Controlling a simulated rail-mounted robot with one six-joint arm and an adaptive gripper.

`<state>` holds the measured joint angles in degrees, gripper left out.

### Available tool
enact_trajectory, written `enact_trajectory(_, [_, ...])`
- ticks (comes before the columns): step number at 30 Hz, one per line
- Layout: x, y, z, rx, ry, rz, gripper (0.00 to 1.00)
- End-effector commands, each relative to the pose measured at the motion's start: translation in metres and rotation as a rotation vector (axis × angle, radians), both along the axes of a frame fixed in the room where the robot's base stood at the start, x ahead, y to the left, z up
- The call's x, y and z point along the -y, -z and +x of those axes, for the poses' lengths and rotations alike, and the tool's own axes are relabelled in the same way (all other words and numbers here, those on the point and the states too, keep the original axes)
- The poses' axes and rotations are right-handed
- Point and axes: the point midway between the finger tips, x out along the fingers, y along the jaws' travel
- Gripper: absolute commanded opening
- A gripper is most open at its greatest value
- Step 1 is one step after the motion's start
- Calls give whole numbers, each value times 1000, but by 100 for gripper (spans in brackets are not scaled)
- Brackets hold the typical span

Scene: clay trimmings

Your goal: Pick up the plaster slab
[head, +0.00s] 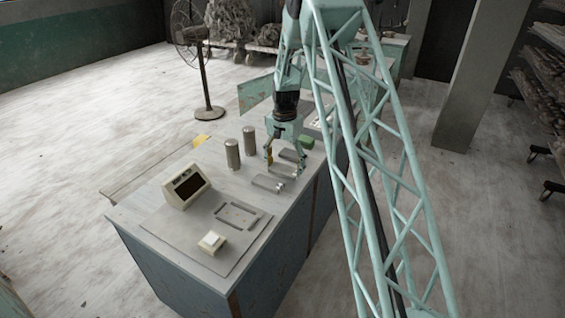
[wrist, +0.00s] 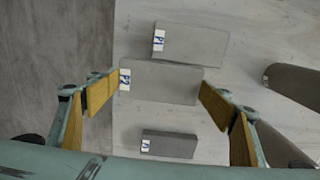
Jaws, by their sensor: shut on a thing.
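Three grey slabs with small white labels lie in a row on the worktable. The middle slab, whose label seems to read P2 (wrist: 160,84), sits between the fingers of my gripper (wrist: 159,88). In the head view my gripper (head: 283,167) points down at this slab (head: 284,171), shut on its two ends. The slab is at or very near table height; I cannot tell if it is clear of the surface. Another slab (wrist: 190,44) is close above it in the wrist view, and a smaller, darker one (wrist: 169,144) is below. Which is plaster I cannot tell by look alone.
Two upright cylinders (head: 232,154) (head: 249,141) stand left of my gripper. The table's edge runs close on the right.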

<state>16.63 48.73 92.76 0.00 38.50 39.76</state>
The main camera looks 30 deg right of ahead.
Motion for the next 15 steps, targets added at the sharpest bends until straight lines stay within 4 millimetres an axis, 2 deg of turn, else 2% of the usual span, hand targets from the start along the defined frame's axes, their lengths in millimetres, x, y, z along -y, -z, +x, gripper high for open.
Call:
enact_trajectory(6, [-11, -4, -38, -1, 0, 0, 60])
enact_trajectory(15, [-21, -8, -74, 0, 0, 0, 60])
